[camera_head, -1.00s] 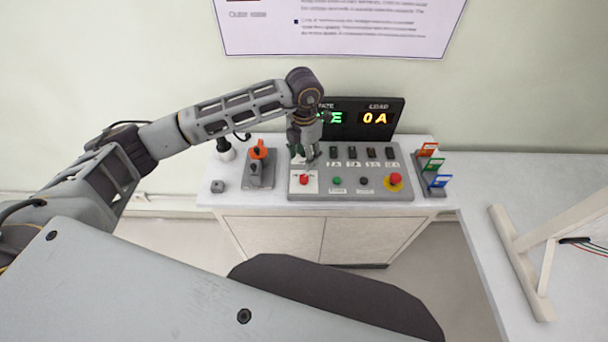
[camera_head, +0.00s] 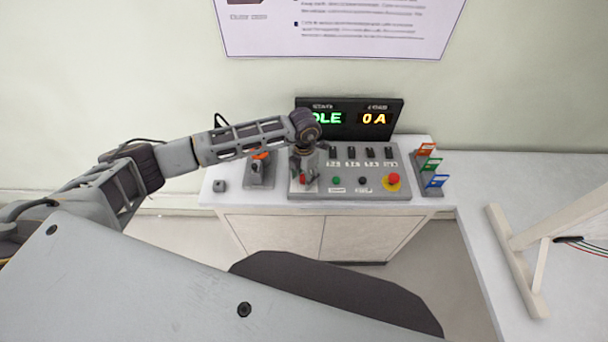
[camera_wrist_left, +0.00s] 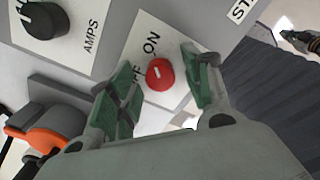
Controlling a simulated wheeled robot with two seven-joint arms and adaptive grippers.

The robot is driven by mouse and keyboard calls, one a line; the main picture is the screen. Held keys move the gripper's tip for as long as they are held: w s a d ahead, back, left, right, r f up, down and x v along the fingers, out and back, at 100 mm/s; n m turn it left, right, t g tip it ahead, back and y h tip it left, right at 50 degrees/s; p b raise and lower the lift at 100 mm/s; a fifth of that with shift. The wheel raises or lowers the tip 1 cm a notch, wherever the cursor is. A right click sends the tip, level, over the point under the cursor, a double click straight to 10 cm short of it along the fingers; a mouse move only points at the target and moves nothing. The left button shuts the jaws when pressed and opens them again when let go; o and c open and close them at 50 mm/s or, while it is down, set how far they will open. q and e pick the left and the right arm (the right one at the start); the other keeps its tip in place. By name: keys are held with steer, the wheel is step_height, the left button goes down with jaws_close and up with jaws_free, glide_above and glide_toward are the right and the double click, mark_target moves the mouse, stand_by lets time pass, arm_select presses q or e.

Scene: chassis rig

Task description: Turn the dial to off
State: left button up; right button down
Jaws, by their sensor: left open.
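The dial is a red knob (camera_wrist_left: 160,74) on a white plate marked ON and OFF; the OFF lettering is partly covered by a finger in the left wrist view. In the head view the red knob (camera_head: 303,180) shows at the left front of the grey control panel (camera_head: 350,192). My left gripper (camera_wrist_left: 160,92) is open, with its green-padded fingers on either side of the knob; I cannot tell whether they touch it. In the head view the left gripper (camera_head: 304,178) is over the panel's left part.
A black AMPS knob (camera_wrist_left: 42,20) sits beside the dial's plate. An orange-handled device (camera_head: 259,172) stands left of the panel. A display (camera_head: 350,119) behind reads 0 A.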

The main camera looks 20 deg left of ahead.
arm_select(q)
steer(key=shift+c, duration=0.2)
steer(key=c, duration=1)
